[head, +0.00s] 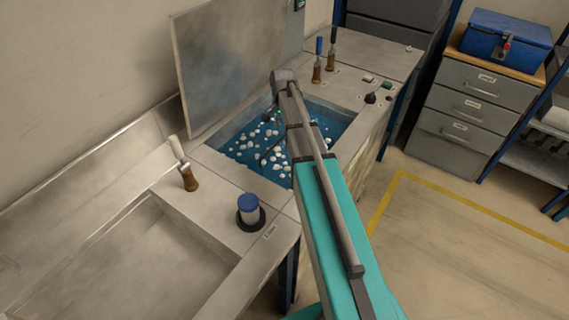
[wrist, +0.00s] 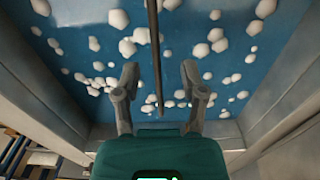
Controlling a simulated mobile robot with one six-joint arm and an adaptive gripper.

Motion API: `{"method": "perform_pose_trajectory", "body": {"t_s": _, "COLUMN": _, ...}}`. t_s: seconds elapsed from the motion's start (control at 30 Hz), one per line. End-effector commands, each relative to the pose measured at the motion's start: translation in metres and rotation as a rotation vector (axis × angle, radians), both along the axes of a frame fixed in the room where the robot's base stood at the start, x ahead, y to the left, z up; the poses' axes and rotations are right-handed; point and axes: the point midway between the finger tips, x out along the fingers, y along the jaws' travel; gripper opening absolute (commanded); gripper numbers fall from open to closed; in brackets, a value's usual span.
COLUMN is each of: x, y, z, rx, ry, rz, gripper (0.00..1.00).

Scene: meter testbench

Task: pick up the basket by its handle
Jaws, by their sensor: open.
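In the wrist view, my gripper (wrist: 160,72) is open, its two grey fingers spread above the blue liquid. A thin dark rod (wrist: 157,50) runs from the top edge down between the fingers, apart from both. It may be the basket's handle, but I cannot tell for certain. No basket body can be made out among the white floating pieces. In the head view, my arm reaches over the open tank (head: 345,106) and hides part of it. A dark finger of my gripper (head: 266,156) shows low over the liquid; the rest is hidden.
A raised metal lid (head: 228,62) stands behind the tank. A white-handled lever (head: 183,165) and a blue-capped jar (head: 248,210) stand on the near bench top. Two more levers (head: 317,62) stand beyond the tank. A drawer cabinet (head: 470,105) with a blue box (head: 506,38) is at right.

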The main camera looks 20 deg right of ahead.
Motion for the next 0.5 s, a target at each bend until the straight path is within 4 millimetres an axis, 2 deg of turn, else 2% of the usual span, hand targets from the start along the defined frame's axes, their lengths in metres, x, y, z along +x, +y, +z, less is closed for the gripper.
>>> {"method": "perform_pose_trajectory", "body": {"t_s": 0.23, "x": -0.001, "y": 0.0, "z": -0.007, "rx": 0.0, "ry": 0.0, "rz": 0.0, "gripper": 0.54}}
{"method": "perform_pose_trajectory", "body": {"t_s": 0.5, "x": -0.003, "y": -0.001, "z": -0.026, "rx": 0.0, "ry": 0.0, "rz": 0.0, "gripper": 0.54}}
